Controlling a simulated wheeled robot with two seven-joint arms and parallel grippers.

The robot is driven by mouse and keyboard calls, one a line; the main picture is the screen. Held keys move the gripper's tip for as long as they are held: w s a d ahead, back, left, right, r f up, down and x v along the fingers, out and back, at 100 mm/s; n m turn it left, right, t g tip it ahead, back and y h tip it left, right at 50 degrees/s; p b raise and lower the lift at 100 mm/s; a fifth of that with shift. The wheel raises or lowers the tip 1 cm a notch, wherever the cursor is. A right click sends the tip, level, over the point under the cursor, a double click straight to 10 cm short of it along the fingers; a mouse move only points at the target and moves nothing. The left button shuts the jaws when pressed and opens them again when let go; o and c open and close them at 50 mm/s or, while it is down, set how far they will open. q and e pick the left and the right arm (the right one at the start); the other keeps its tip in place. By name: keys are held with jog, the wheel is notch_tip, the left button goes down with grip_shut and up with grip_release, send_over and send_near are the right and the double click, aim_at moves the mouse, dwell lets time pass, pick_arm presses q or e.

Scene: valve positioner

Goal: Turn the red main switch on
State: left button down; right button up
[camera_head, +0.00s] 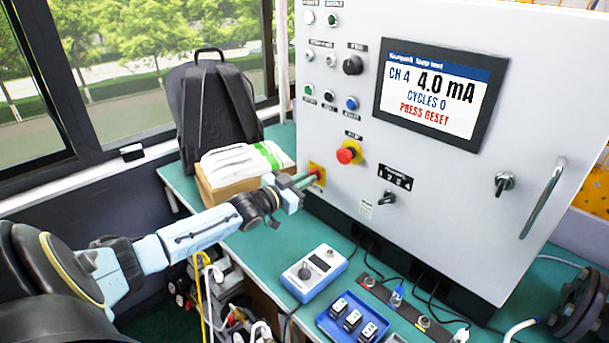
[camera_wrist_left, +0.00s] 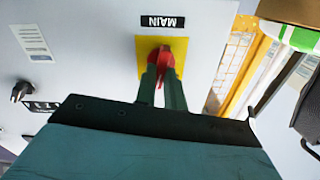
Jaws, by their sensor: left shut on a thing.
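The red main switch (camera_wrist_left: 166,58) sits on a yellow plate (camera_wrist_left: 148,46) beside a MAIN label (camera_wrist_left: 162,22) in the left wrist view. In the head view its yellow plate (camera_head: 317,170) is at the lower left of the grey cabinet. My left gripper (camera_head: 308,181) reaches it from the left. Its green fingers, also in the left wrist view (camera_wrist_left: 162,85), are shut on the red handle, one on each side. The fingers hide part of the handle. My right gripper is not in view.
The cabinet (camera_head: 450,190) has a red emergency knob (camera_head: 347,153), a black selector (camera_head: 387,198) and a screen (camera_head: 438,92) reading "PRESS RESET".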

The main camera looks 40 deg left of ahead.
pick_arm(q)
jog(key=shift+d+m+p, duration=0.15)
jog(key=shift+m+p, duration=0.45)
jog(key=shift+m, duration=2.7)
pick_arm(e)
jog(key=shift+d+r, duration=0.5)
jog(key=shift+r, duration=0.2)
pick_arm(q)
jog(key=c, duration=1.5)
grip_release()
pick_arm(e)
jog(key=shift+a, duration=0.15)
